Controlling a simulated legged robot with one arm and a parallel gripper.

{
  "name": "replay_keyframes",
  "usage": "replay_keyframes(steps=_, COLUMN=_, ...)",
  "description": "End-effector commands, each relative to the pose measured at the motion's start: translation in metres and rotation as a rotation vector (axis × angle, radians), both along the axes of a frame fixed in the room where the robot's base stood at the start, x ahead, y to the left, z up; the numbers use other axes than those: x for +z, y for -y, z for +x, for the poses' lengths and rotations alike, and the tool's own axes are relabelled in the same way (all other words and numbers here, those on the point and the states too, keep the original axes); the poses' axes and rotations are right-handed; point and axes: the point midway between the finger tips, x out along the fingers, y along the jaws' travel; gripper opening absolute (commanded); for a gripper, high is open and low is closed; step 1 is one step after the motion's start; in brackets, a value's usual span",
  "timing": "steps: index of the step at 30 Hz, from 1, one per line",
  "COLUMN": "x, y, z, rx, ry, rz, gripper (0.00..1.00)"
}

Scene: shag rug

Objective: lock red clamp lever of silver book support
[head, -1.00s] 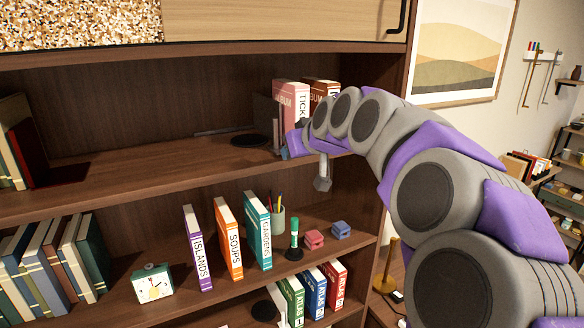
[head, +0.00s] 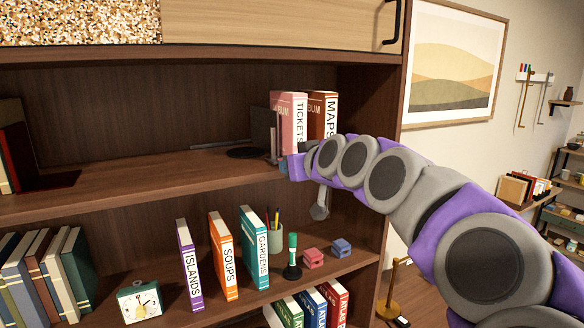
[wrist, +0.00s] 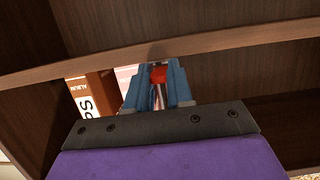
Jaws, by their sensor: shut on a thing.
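In the wrist view, the blue jaws of my gripper (wrist: 157,84) are closed around the small red clamp lever (wrist: 159,74) at the shelf's front edge. A silver shaft of the book support (wrist: 157,97) shows between the jaws. In the head view, my gripper (head: 284,166) is at the front edge of the upper shelf, just below the pink TICKETS album. A silver clamp part (head: 320,206) hangs under that edge. The red lever is hidden in the head view, so I cannot tell its angle from there.
The TICKETS album (head: 288,122) and the brown MAPS album (head: 323,113) stand behind my gripper. A dark upright bookend (head: 263,133) is to their left. The lower shelf holds the ISLANDS, SOUPS and GARDENS books (head: 254,247), a pen cup and a clock (head: 140,303). The upper shelf's middle is clear.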

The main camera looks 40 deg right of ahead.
Motion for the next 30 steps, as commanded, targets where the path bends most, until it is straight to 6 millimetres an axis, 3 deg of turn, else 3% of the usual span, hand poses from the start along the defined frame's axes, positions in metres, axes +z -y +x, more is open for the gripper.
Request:
replay_keyframes(steps=2, x=-0.002, y=0.000, z=0.000, rx=0.001, ry=-0.005, rz=0.001, gripper=0.00)
replay_keyframes(steps=3, x=-0.002, y=0.000, z=0.000, rx=0.001, ry=-0.005, rz=0.001, gripper=0.23)
replay_keyframes(steps=11, x=-0.002, y=0.000, z=0.001, rx=0.001, ry=-0.004, rz=0.001, gripper=0.47)
replay_keyframes(steps=22, x=0.003, y=-0.002, z=-0.008, rx=0.000, ry=0.000, rz=0.000, gripper=0.47)
replay_keyframes(steps=30, x=0.017, y=-0.013, z=-0.054, rx=0.000, ry=-0.001, rz=-0.002, gripper=0.47)
